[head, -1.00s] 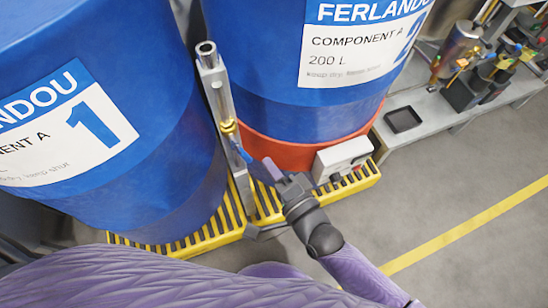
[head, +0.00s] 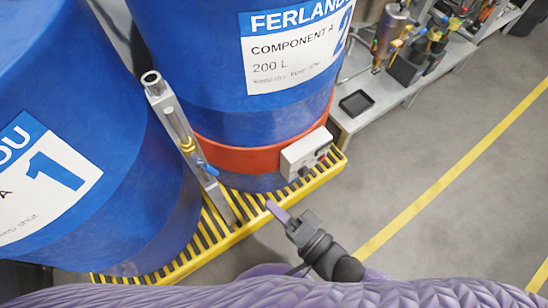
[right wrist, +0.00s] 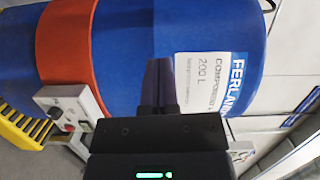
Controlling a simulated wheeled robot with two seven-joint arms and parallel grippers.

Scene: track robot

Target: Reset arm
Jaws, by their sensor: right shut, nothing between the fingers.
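My right gripper (head: 277,210) is shut and empty, in the lower middle of the head view. It is apart from the steel post with the blue-handled valve (head: 188,140) and from the drums. In the right wrist view its closed fingers (right wrist: 158,75) show in front of drum 2, whose label appears turned sideways. My left gripper is not in view.
Blue drum 1 (head: 110,205) and blue drum 2 (head: 200,70) stand on a yellow slatted pallet (head: 245,222). Drum 2 has a red band (head: 262,150) with a grey control box (head: 303,152). A bench with a black tray (head: 356,103) stands behind. Grey floor at right is free.

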